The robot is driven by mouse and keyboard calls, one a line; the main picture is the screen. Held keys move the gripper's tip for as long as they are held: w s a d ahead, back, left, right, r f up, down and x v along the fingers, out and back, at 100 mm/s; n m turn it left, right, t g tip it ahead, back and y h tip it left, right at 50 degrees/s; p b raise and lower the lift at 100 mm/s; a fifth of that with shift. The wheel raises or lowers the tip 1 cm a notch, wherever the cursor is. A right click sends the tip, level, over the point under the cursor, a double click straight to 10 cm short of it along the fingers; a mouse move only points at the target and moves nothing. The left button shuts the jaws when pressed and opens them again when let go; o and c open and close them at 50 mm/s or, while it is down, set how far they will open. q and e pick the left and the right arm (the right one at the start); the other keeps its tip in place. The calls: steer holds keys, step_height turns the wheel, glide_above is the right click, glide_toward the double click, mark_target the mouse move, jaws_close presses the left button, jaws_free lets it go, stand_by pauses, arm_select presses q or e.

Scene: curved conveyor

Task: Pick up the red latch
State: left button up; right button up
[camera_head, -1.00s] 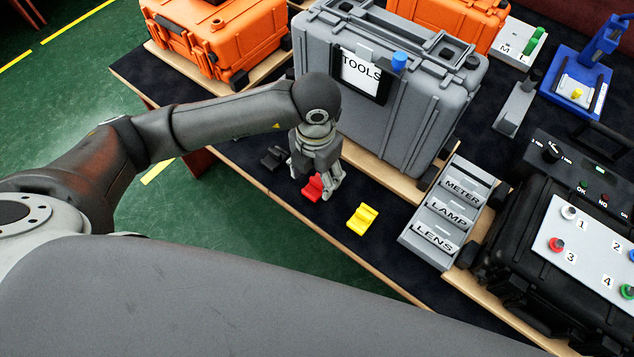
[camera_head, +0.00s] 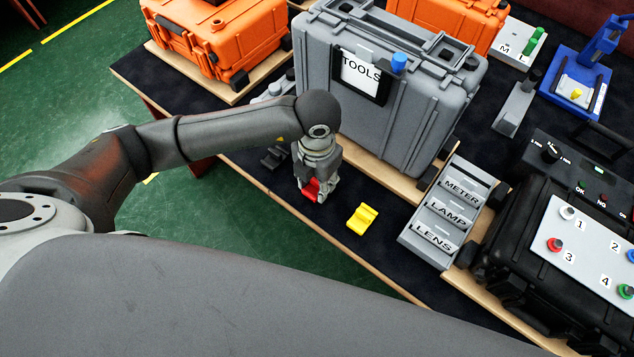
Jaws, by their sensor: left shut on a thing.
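The red latch (camera_head: 311,189) is small and sits at the front edge area of the dark table, partly hidden by my left gripper (camera_head: 316,192). My left gripper points down and is shut on the red latch. I cannot tell whether the latch touches the table. A yellow latch (camera_head: 362,219) lies to the right of it on the dark surface. A dark grey latch (camera_head: 272,158) lies to the left, partly behind my gripper. My right gripper is not in view.
A grey TOOLS case (camera_head: 420,110) stands close behind the gripper. A grey tray (camera_head: 428,254) labelled METER, LAMP and LENS is to the right, and a black case (camera_head: 489,262) beyond it. Orange cases (camera_head: 262,35) stand at the back. Bare table lies around the yellow latch.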

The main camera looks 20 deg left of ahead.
arm_select(q)
steer(key=shift+r, duration=0.15)
steer(key=shift+w+r, duration=0.1)
steer(key=shift+r, duration=0.55)
steer(key=s+d+r, duration=0.4)
steer(key=s+r, duration=0.1)
steer(key=r, duration=0.2)
steer(key=s+d+r+p, duration=0.1)
steer(key=s+d+r, duration=0.4)
steer(key=r, duration=0.3)
steer(key=shift+s, duration=0.4)
